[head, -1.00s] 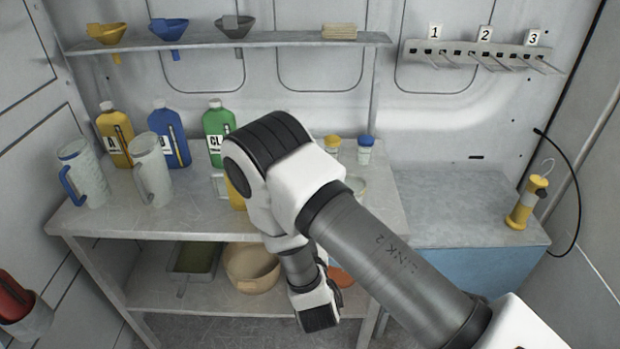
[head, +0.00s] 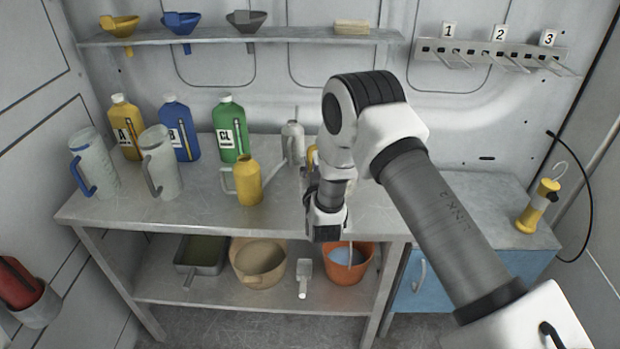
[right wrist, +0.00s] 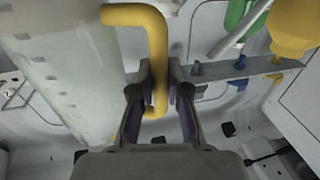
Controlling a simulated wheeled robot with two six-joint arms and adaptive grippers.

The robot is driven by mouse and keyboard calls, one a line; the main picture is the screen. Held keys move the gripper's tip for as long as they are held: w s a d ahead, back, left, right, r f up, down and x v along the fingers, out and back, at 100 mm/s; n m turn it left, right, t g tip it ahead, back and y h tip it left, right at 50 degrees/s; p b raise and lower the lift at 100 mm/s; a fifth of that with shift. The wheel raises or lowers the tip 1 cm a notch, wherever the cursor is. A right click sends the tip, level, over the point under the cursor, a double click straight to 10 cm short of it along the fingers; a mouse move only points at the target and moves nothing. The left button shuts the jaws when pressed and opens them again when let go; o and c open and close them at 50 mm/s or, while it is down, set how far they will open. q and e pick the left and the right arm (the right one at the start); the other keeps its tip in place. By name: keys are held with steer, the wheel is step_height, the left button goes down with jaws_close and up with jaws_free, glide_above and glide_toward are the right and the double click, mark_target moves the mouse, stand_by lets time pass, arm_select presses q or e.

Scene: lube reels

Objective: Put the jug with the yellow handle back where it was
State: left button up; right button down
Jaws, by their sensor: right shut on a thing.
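In the right wrist view the jug (right wrist: 60,70) is a large pale, cloudy body with marks on its side. Its yellow handle (right wrist: 157,45) lies between the fingers of my right gripper (right wrist: 160,95), which is shut on it. In the head view my right gripper (head: 313,178) is over the right part of the worktop, and a bit of yellow shows beside it. My right arm hides the jug's body there, so I cannot tell whether it touches the worktop. My left gripper is not in view.
Jugs with a blue handle (head: 92,165) and a grey handle (head: 162,165) stand left on the worktop (head: 210,208). Behind are yellow (head: 126,125), blue (head: 180,128) and green (head: 231,128) bottles. A yellow spouted can (head: 248,180) stands left of my gripper.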

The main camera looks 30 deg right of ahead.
step_height(320, 180, down, 3)
steer(key=shift+f+b, duration=0.1)
steer(key=shift+b, duration=0.55)
steer(key=c, duration=1.6)
jaws_free()
steer(key=shift+s+f, duration=0.1)
steer(key=shift+f, duration=0.05)
steer(key=o, duration=0.4)
steer(key=shift+o, duration=0.2)
